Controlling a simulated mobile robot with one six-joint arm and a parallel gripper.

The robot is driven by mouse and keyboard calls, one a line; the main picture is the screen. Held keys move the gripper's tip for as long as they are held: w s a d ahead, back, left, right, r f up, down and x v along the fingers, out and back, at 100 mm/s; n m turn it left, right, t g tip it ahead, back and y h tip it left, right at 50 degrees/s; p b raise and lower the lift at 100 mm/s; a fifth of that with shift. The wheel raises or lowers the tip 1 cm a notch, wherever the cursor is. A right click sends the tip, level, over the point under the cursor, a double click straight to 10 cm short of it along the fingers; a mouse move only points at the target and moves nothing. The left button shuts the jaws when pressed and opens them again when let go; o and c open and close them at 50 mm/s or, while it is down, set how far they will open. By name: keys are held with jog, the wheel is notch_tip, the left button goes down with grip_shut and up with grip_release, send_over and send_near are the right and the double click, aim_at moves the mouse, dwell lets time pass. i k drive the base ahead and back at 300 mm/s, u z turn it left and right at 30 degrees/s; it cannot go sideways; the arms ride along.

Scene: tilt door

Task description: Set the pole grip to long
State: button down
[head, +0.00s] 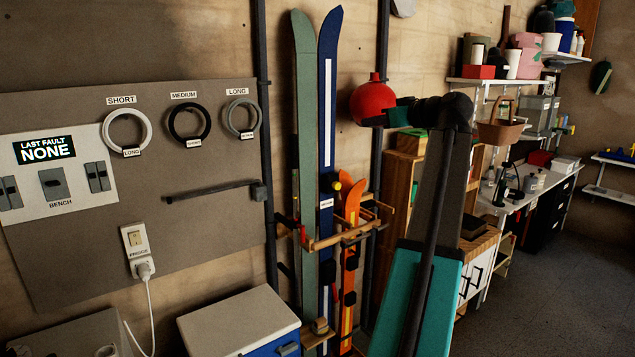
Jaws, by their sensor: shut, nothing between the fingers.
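Three rings hang on the grey wall board. A white ring (107,128) is under the SHORT label and bears a tag that reads LONG. A black ring (173,126) is under MEDIUM with a small tag, likely SHORT. A grey ring (230,119) is under LONG with a small tag, likely MEDIUM. A dark rod (212,191) sticks out below them, with a block at its right end. I cannot tell which thing is the pole grip. My gripper (385,115) is shut and empty, small and dark in front of a red round object, well right of the board.
Green skis (305,120) and blue skis (328,130) stand in a wooden rack (345,238) between board and arm. A red round object (372,102) is by my gripper. A white-lidded cooler (238,322) stands below the board. Open floor (540,270) lies at right.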

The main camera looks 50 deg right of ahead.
aim_at(292, 138)
jog(key=k, duration=1)
jog(key=u, duration=0.05)
jog(key=i, duration=2.1)
jog(key=z, duration=0.65)
